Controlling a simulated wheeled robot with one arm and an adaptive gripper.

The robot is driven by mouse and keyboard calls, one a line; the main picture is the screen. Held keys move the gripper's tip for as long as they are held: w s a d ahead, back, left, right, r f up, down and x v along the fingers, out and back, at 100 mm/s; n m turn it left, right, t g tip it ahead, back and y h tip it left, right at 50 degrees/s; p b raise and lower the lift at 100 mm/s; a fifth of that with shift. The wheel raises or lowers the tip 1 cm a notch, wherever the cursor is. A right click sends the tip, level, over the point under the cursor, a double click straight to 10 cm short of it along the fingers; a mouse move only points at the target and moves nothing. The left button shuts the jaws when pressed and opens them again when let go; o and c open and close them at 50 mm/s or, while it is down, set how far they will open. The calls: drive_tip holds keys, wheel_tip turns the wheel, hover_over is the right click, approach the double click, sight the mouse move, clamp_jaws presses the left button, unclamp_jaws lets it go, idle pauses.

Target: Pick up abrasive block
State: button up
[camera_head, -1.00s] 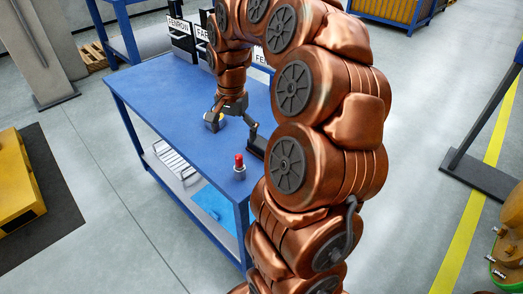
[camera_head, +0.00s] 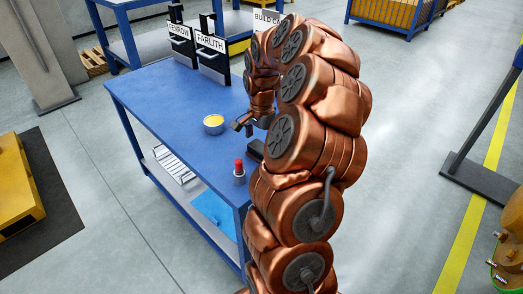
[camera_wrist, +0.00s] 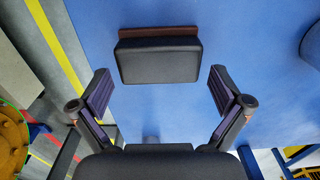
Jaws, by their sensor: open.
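The abrasive block (camera_wrist: 158,60), a dark grey block with a reddish-brown strip along one side, lies on the blue table top (camera_wrist: 250,65). In the wrist view it is ahead of my gripper (camera_wrist: 159,74), roughly centred between the two spread fingers, with clear space on both sides. My gripper is open and empty. In the head view my gripper (camera_head: 249,123) is over the right part of the table, and a dark piece (camera_head: 255,148), apparently the block, is partly hidden behind my arm.
A metal cup with yellow contents (camera_head: 213,124) stands left of my gripper. A small red-topped item (camera_head: 239,168) stands near the front edge. Black labelled holders (camera_head: 212,57) stand along the back. The table's left part is clear.

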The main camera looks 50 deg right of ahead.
sight(261, 147)
wheel_tip(261, 147, down, 3)
drive_tip(key=shift+a+f+p, duration=0.1)
drive_tip(key=shift+p, duration=0.2)
drive_tip(key=shift+c, duration=0.4)
drive_tip(key=c, duration=0.8)
drive_tip(key=shift+r+b, duration=0.6)
drive_tip(key=shift+r, duration=1)
drive_tip(key=shift+s+r, duration=0.15)
drive_tip(key=shift+r, duration=0.05)
drive_tip(key=s+a+b, duration=0.1)
drive_tip(key=s+a, duration=0.1)
drive_tip(key=s, duration=0.2)
drive_tip(key=s+a+r+b, duration=0.1)
drive_tip(key=s+a, duration=0.2)
drive_tip(key=s, duration=0.2)
drive_tip(key=s+a+b, duration=0.1)
drive_tip(key=s+a, duration=0.2)
drive_tip(key=s, duration=0.1)
drive_tip(key=shift+s+a+r, duration=0.15)
drive_tip(key=shift+s+r, duration=0.05)
drive_tip(key=shift+s, duration=0.05)
